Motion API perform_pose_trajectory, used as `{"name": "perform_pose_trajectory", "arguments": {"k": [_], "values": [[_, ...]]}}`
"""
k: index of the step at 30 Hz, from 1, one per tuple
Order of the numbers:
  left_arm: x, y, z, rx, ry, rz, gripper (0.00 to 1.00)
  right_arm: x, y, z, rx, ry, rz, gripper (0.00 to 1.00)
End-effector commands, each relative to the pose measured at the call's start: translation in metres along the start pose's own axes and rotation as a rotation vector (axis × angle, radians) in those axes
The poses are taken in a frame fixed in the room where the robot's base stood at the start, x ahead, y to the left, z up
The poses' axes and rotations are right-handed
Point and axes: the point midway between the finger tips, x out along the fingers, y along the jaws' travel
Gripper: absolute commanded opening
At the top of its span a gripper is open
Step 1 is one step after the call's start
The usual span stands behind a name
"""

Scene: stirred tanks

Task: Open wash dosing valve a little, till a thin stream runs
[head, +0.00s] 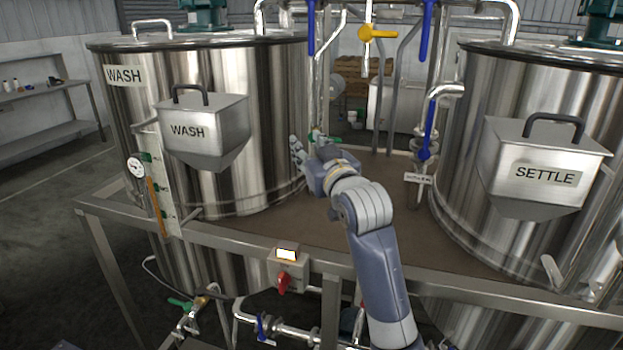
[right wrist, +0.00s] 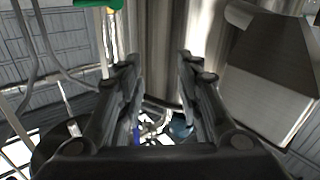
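The steel wash tank (head: 240,90) stands at left, labelled WASH. A small green handle (head: 320,138) shows beside its right wall, partly hidden by my right gripper (head: 297,152). A green handle (right wrist: 98,3) also shows at the top edge of the right wrist view, outside the fingers. I cannot read a label on it or tell how far it is turned. My right gripper is open, and its two fingers (right wrist: 160,85) point along a steel surface with nothing held between them. I see no stream of liquid. My left gripper is not in view.
The settle tank (head: 545,110) stands at right. Pipes with blue handles (head: 425,150) and a yellow handle (head: 377,32) rise between the tanks. A control box with a red knob (head: 283,283) sits on the front rail.

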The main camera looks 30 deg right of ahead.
Motion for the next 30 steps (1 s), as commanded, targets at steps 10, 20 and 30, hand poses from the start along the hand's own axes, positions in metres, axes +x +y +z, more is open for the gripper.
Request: {"name": "perform_pose_trajectory", "arguments": {"k": [10, 20, 30], "values": [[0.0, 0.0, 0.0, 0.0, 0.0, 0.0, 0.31, -0.005, -0.016, 0.046, -0.018, -0.094, -0.027, 0.33], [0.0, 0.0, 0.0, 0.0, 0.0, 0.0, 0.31, -0.006, -0.018, 0.053, -0.021, -0.107, -0.03, 0.33], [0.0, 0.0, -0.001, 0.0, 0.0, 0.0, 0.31, -0.006, -0.018, 0.053, -0.021, -0.106, -0.03, 0.33]]}}
